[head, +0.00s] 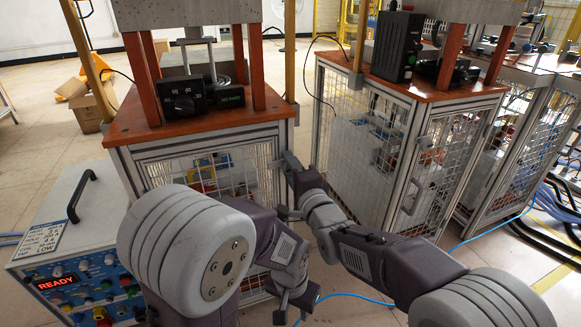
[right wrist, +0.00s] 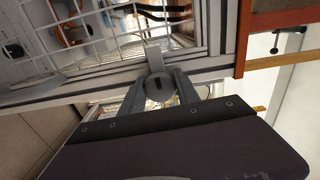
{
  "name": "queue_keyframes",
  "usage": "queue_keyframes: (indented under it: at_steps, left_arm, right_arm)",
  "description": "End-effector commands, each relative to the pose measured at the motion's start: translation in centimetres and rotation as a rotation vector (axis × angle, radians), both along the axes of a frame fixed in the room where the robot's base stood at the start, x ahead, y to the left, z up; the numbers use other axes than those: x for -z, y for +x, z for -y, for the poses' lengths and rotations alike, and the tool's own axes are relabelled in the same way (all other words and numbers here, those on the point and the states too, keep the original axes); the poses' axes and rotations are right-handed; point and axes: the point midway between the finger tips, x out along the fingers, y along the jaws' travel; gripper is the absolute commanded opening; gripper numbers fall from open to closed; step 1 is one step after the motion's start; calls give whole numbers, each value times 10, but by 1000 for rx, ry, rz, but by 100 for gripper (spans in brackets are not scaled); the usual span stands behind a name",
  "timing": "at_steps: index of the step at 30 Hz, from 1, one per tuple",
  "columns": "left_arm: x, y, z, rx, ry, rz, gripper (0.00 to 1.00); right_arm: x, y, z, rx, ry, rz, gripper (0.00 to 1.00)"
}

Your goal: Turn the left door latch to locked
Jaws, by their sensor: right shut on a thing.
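The left door latch (right wrist: 160,88) is a grey round knob with a dark slot and a flat tab. It sits on the door frame of the left cabinet (head: 205,134). In the right wrist view the tab points up across the frame towards the mesh door. My right gripper (head: 288,163) is at the latch, and in the right wrist view its two fingers (right wrist: 160,92) are closed on the knob from both sides. My left gripper (head: 293,307) is low in front of the cabinet, apart from it, with its fingers spread and nothing visible between them.
A control box (head: 75,262) with a red READY display stands at the left. A second mesh cabinet (head: 365,148) stands to the right, with a narrow gap between the cabinets. A blue cable (head: 350,296) lies on the floor. My arms hide much of the lower left cabinet.

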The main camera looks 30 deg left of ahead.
Motion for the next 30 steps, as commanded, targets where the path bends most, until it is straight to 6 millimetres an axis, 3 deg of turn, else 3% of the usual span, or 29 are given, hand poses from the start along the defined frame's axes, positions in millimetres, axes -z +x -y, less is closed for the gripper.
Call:
queue_keyframes:
  at_steps: [20,21,23,30]
  left_arm:
    - [-1,0,0,0,0,0,36]
    - [-1,0,0,0,0,0,36]
    - [-1,0,0,0,0,0,36]
    - [-1,0,0,0,0,0,36]
  right_arm:
    - [1,0,0,1,35,-45,0]
    - [1,0,0,1,35,-45,43]
    - [1,0,0,1,35,-45,58]
    - [1,0,0,0,36,-43,58]
